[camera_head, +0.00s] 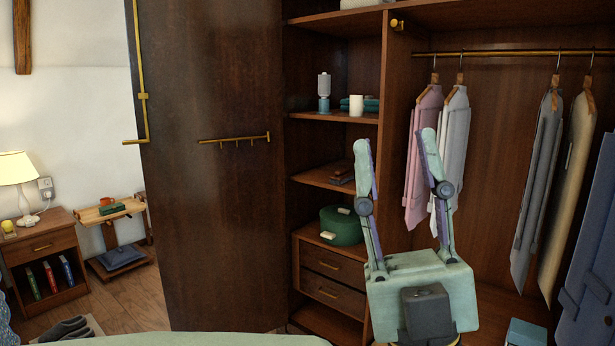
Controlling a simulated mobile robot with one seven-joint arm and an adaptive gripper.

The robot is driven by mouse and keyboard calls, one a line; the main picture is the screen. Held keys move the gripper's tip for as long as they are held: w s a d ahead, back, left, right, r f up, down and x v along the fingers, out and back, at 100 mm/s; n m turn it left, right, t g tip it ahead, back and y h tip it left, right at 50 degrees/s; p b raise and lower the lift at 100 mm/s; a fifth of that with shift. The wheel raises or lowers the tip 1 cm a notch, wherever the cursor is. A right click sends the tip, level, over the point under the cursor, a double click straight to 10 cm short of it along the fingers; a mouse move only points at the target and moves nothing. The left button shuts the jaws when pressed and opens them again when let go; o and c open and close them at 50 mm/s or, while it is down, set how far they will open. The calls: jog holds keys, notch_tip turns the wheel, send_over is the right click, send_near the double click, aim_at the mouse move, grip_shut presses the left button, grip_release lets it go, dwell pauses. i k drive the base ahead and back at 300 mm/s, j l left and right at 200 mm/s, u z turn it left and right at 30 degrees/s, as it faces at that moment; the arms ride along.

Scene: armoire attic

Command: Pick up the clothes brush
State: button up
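I cannot pick out the clothes brush with certainty. A small dark brown item (342,174) lies on the middle shelf of the armoire, too small to tell what it is. On the shelf above stands an upright item (324,93) with a pale top and a blue base. My gripper (395,142) is in front of the armoire, pointing up, with its two fingers wide apart. It is open, and nothing shows between the fingers except the armoire and clothes behind.
A white cylinder (356,106) stands beside teal folded items on the upper shelf. A green round box (342,226) sits above two drawers (328,277). Clothes (424,150) hang from a rail at right. The open armoire door (215,180) stands at left, near a nightstand (45,250).

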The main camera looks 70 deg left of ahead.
aim_at(341, 176)
jog(key=u, duration=2.05)
jog(key=z, duration=1)
jog(key=i+j+u, duration=0.1)
jog(key=i+j, duration=0.25)
jog(key=i, duration=0.15)
